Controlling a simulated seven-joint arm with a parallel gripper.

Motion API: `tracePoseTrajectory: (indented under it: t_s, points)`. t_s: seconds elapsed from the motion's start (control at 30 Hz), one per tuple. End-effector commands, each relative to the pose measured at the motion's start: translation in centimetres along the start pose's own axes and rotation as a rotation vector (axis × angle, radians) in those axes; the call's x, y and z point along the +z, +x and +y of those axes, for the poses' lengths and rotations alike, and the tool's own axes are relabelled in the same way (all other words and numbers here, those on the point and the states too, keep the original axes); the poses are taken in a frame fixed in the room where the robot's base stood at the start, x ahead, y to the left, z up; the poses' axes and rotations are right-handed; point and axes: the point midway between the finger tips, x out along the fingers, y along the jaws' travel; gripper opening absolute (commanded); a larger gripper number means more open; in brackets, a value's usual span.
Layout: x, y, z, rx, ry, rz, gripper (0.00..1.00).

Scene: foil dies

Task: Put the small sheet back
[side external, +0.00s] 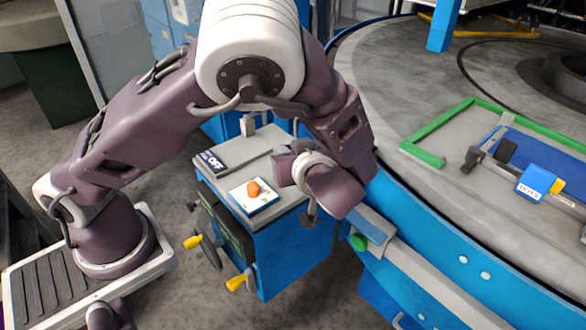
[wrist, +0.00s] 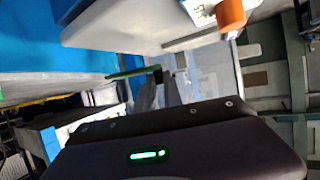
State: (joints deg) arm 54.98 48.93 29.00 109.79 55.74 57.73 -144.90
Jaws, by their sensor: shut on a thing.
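A small thin green sheet (wrist: 127,74) shows nearly edge-on in the wrist view, at the dark fingertips of my gripper (wrist: 158,76). My gripper is shut on its edge and holds it out to the left in that picture. In the side view, a small green piece (side external: 358,242), apparently the same sheet, shows just below and right of my wrist, in front of the round table's blue side. My fingers are largely hidden there by my wrist. I cannot tell whether the sheet touches anything besides my gripper.
A blue cabinet (side external: 291,262) stands left of the round table (side external: 440,195). On its top are an OFF plate (side external: 212,160) and a white card (side external: 240,197) bearing an orange piece (side external: 253,187). A grey-blue ledge (side external: 371,224) juts beside the green piece. A green frame (side external: 423,155) lies on the table.

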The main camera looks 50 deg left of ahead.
Motion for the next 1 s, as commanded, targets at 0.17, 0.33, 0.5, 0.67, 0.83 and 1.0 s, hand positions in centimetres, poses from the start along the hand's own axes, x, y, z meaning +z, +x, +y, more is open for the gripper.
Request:
tracePoseTrajectory:
  t_s: [0.17,0.33,0.5,0.67,0.83,1.0]
  points:
    - [3.2,1.4,-0.1,-0.002,0.005,0.001,0.00]
    - [4.8,2.0,0.0,-0.001,-0.001,0.000,0.00]
    - [4.7,2.0,0.0,0.000,-0.002,0.000,0.00]
    - [5.0,2.1,0.0,-0.001,-0.002,0.000,0.17]
    - [4.9,2.1,0.0,-0.001,-0.002,-0.001,0.33]
    - [4.9,2.1,0.0,-0.001,-0.001,-0.001,0.33]
